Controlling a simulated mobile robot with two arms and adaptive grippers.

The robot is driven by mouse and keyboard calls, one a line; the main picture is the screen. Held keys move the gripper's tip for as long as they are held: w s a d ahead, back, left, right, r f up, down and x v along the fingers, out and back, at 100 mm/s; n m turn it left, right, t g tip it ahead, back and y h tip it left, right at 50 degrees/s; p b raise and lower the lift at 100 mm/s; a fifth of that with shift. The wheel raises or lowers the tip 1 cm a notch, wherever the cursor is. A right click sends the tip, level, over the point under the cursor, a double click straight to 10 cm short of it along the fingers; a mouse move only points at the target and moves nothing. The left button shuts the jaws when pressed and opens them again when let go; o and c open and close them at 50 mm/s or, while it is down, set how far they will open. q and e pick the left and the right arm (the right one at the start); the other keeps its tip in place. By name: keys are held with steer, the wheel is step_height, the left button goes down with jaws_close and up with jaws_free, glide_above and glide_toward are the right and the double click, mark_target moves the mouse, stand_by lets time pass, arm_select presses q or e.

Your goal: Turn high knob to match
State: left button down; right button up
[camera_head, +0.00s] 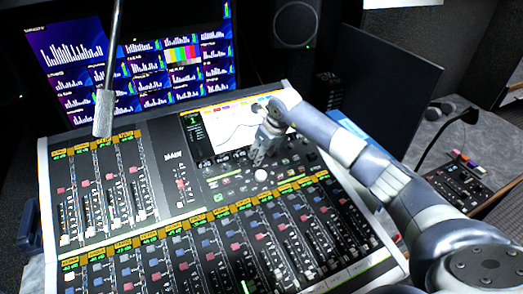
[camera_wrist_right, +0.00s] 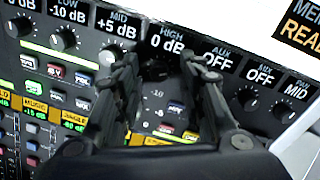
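In the right wrist view, the label HIGH (camera_wrist_right: 168,36) reads 0 dB. Below it is the dark high knob (camera_wrist_right: 157,72), partly in shadow between the fingers. My right gripper (camera_wrist_right: 160,66) has its two black fingers apart, one on each side of the knob. I see no clear contact with it. In the head view my right gripper (camera_head: 258,158) reaches down to the mixing console (camera_head: 160,172), just below its screen (camera_head: 222,130). The knob cannot be made out there. My left gripper is not in view.
The MID knob (camera_wrist_right: 110,53), reading +5 dB, and the LOW knob (camera_wrist_right: 63,40), reading -10 dB, lie to the left. An AUX knob (camera_wrist_right: 246,97) lies to the right. A thin rod with a grey end (camera_head: 105,112) hangs over the console's left side. Monitors (camera_head: 140,65) stand behind.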

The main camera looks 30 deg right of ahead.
steer(key=shift+w+f, duration=0.1)
steer(key=shift+f, duration=0.2)
jaws_close()
steer(key=m+b, duration=0.1)
steer(key=m, duration=0.1)
steer(key=shift+m, duration=0.4)
steer(key=shift+m+b, duration=0.7)
steer(key=shift+m, duration=0.8)
jaws_free()
